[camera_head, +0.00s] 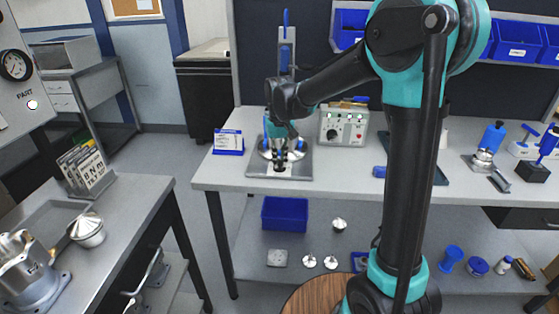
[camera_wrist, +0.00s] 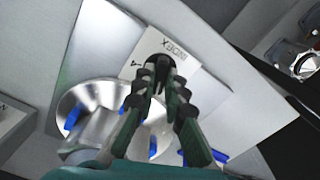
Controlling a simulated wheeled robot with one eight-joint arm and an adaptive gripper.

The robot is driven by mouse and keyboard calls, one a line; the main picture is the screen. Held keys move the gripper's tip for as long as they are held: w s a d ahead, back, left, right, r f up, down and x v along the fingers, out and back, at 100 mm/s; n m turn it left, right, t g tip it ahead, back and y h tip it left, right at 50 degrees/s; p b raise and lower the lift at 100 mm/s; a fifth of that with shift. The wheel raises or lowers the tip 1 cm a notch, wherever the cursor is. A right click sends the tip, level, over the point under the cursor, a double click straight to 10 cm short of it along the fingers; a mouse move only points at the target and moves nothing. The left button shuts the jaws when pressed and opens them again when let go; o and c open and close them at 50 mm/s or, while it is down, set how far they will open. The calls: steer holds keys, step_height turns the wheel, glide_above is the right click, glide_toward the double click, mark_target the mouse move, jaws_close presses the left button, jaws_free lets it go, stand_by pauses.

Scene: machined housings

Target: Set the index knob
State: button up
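The index knob (camera_wrist: 153,66) is a small black round knob on a pale plate, beside a printed "INDEX" label and a letter that looks like "A", in the wrist view. My gripper (camera_wrist: 159,78) reaches down over it, its two dark fingertips close together at the knob. They hide much of the knob, and I cannot tell whether they grip it. In the head view, my gripper (camera_head: 281,158) is low over the front of the metal fixture plate (camera_head: 301,170) on the bench; the knob is not clear there. A round silver housing (camera_wrist: 93,100) sits beside the fingers.
Blue clamp parts (camera_wrist: 73,117) stand close around the housing. A blue-framed card (camera_head: 229,141) is left of the fixture, and a control box (camera_head: 344,124) with knobs is behind it on the right. The bench front between fixture and arm is clear.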

mark_target(280, 162)
steer(key=o, duration=0.4)
steer(key=shift+o, duration=0.2)
step_height(280, 162, up, 12)
stand_by(0.4)
steer(key=s+d+f, duration=0.2)
steer(key=d+f, duration=0.1)
steer(key=d, duration=0.1)
steer(key=s+d+f+m+t, duration=0.1)
steer(key=s+d+f, duration=0.1)
steer(key=d, duration=0.3)
steer(key=s+d+f+m+t, duration=0.1)
steer(key=s+d+f, duration=0.2)
steer(key=d+f, duration=0.2)
steer(key=shift+d+f, duration=0.1)
steer(key=shift+d, duration=0.05)
steer(key=s+d+f+m+t, duration=0.2)
steer(key=s+d+f, duration=0.7)
steer(key=s+f, duration=0.2)
steer(key=shift+s+d, duration=0.3)
steer(key=shift+s, duration=0.6)
